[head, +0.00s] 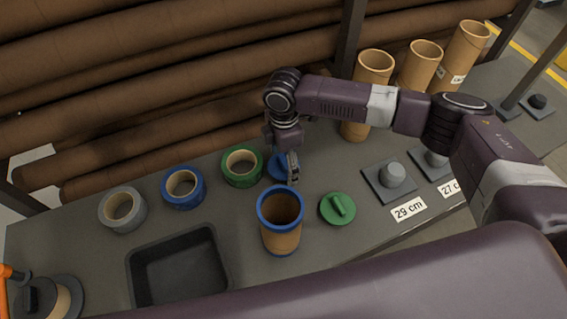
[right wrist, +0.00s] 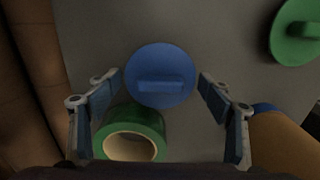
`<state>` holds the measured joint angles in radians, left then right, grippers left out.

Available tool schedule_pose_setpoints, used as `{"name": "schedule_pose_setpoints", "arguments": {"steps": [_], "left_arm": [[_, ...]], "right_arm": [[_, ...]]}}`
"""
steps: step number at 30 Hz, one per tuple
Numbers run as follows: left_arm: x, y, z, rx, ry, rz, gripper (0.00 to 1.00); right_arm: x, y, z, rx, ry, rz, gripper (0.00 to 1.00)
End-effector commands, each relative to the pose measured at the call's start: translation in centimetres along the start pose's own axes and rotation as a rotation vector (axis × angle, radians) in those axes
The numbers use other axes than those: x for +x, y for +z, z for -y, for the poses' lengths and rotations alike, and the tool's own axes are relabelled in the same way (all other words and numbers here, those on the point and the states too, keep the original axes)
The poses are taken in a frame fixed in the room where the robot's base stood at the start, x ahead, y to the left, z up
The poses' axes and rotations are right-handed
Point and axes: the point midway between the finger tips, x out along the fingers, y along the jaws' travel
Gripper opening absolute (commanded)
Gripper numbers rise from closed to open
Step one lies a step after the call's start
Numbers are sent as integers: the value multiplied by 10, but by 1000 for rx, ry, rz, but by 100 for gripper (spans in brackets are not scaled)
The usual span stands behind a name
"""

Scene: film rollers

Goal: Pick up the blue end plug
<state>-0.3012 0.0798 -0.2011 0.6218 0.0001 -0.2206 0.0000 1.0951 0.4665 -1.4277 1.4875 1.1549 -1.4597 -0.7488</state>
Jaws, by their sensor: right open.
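The blue end plug (head: 279,166) is a round disc with a raised bar on top. It lies on the grey table, partly hidden by my right gripper (head: 289,166) in the head view. In the right wrist view the plug (right wrist: 160,76) shows between and just beyond the open fingers of my right gripper (right wrist: 158,90), its bar running across from finger to finger. The fingers look apart from the plug. My left gripper is not seen in the head view.
A green tape roll (head: 242,167) sits beside the plug. A brown tube with a blue rim (head: 281,222) and a green end plug (head: 337,208) are nearer the front. A black tray (head: 178,268), a blue tape roll (head: 183,187) and a grey tape roll (head: 123,209) are left.

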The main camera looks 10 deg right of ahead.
Motion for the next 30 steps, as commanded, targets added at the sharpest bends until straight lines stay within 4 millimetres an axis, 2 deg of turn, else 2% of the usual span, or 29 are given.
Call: {"name": "schedule_pose_setpoints", "arguments": {"steps": [3, 9, 17, 26, 30], "left_arm": [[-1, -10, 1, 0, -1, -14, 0], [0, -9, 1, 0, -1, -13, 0], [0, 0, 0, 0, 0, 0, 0], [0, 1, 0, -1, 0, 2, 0], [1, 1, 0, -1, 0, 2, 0]], "right_arm": [[7, 0, 1, -1, -2, 0, 73], [7, 0, 0, -2, -1, 0, 72], [7, 0, 0, -1, -1, 0, 44], [5, 0, 0, -1, 0, 0, 43], [-5, 0, -1, -1, 3, -1, 43]]}}
